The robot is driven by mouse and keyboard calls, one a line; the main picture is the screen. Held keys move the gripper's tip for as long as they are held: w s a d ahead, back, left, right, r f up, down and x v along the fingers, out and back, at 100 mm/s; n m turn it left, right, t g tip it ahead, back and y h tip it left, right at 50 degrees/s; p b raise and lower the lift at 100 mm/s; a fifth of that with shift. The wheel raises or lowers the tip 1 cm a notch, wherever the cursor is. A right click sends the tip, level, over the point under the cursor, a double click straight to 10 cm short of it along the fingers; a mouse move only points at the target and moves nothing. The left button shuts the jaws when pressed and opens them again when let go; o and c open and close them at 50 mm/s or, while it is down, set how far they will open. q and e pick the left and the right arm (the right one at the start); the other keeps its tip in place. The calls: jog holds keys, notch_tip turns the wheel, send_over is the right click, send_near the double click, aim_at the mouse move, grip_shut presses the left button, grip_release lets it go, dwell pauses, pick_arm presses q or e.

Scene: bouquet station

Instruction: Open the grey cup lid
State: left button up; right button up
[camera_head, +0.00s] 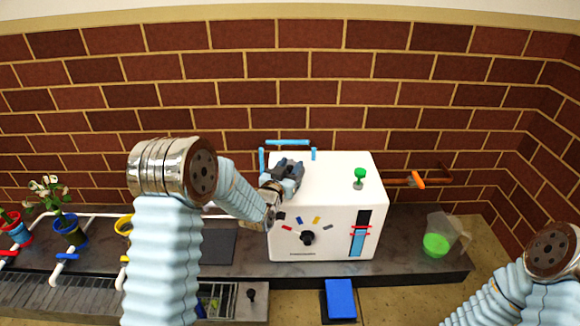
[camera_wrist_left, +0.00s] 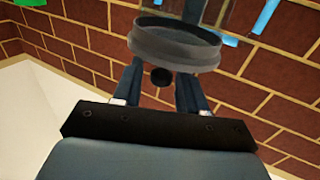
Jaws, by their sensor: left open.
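The grey cup lid (camera_wrist_left: 172,48) shows in the left wrist view as a round dark-grey disc on a clear cup (camera_wrist_left: 222,14), with a small black knob (camera_wrist_left: 160,77) facing my gripper. My left gripper (camera_wrist_left: 158,85) is open, with one finger on each side of the knob; I cannot tell whether they touch it. In the head view my left gripper (camera_head: 287,172) is over the left part of the top of the white machine (camera_head: 332,168), and it hides the cup and lid. My right gripper is not in view; only part of that arm shows at lower right.
A light-blue frame (camera_head: 288,142) rises close behind my left gripper. A green knob (camera_head: 360,176) stands on the machine's top to the right. A clear jug with green contents (camera_head: 436,244) stands at the right of the counter. Potted flowers (camera_head: 66,230) are at far left.

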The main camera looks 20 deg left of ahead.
pick_arm(q)
jog(key=shift+w, duration=0.15)
grip_shut()
dwell(0.4)
